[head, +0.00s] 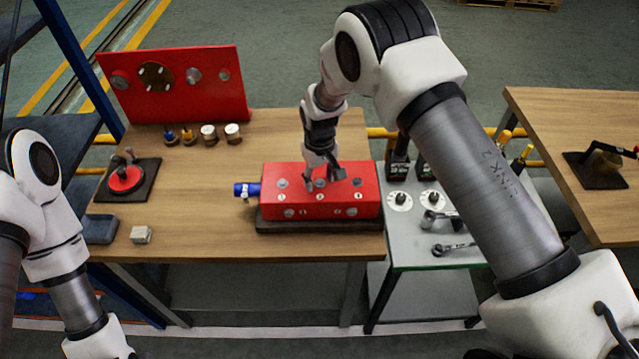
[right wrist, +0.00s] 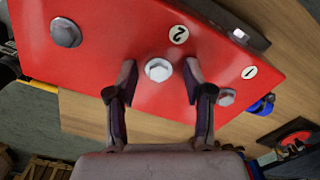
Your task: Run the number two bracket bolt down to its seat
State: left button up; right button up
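A red block (head: 275,210) sits on a dark base on the wooden table, with several hex bolts and numbered white labels. In the right wrist view the number 2 label (right wrist: 178,35) is beside a silver hex bolt (right wrist: 158,70), whose flanged head shows against the red face. My right gripper (right wrist: 160,80) is open, one fingertip on each side of that bolt head, with visible gaps to it. It also shows in the head view (head: 322,177), pointing down over the block's top. How far the bolt stands from its seat cannot be told. My left gripper is out of view.
A red upright panel (head: 215,85) stands at the back left, with several small knobbed parts before it. A grey side table (head: 410,255) at right holds tools and white discs. A blue-ended part (head: 247,190) sticks out of the block's left end.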

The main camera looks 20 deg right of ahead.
jog(key=shift+w, duration=0.2)
jog(key=shift+s+r, duration=0.1)
notch_tip(320, 180, up, 5)
jog(key=p, duration=0.3)
jog(key=shift+f, duration=0.2)
jog(key=shift+r, duration=1.1)
